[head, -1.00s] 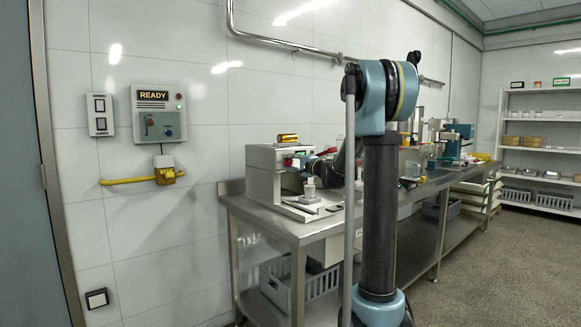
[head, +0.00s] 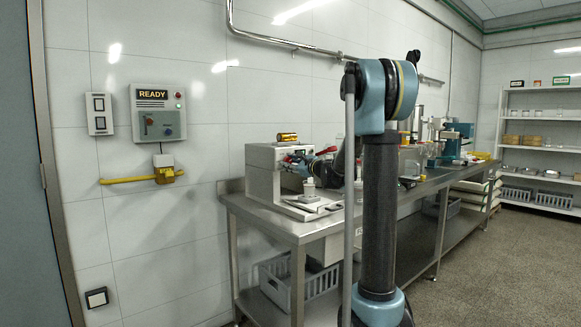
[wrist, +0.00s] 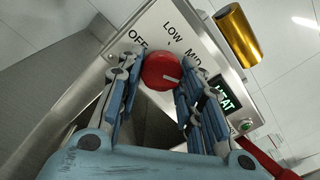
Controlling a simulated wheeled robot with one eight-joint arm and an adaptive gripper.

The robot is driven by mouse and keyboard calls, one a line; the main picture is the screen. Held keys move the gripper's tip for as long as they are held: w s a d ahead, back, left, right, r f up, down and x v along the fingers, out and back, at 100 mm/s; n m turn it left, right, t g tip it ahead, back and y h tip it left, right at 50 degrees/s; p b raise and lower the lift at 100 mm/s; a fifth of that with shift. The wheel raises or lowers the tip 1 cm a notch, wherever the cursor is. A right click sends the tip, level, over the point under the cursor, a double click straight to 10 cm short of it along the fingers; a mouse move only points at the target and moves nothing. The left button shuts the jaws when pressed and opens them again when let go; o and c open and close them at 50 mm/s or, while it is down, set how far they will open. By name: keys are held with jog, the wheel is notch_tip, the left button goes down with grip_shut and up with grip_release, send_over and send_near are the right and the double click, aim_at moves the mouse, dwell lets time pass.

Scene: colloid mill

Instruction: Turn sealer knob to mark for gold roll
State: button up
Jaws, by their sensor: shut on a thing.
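The sealer (head: 262,178) is a pale metal box at the left end of the steel bench. Its red round knob (wrist: 161,70) shows in the wrist view, with a white pointer line aimed right and slightly down. The panel marks OFF, LOW and MID show around it; any further mark is hidden by my right finger. My gripper (wrist: 158,74) is shut on the knob, one finger on each side. In the head view my gripper (head: 297,163) is at the sealer's front. The gold roll (wrist: 238,35) lies on top of the sealer, also seen in the head view (head: 287,137).
A green-lit HEAT display (wrist: 226,101) and a green button (wrist: 246,126) are right of the knob. A red lever (wrist: 262,158) is close by my gripper. A wall panel (head: 158,112) reads READY. Other equipment stands farther along the bench.

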jog(key=m, duration=0.3)
jog(key=shift+m, duration=0.4)
jog(key=shift+s+a+m, duration=0.1)
jog(key=shift+m, duration=1.6)
jog(key=o, duration=1)
jog(key=shift+o, duration=0.2)
jog(key=v, duration=1.1)
jog(key=shift+s+d, duration=0.3)
jog(key=shift+f, duration=0.15)
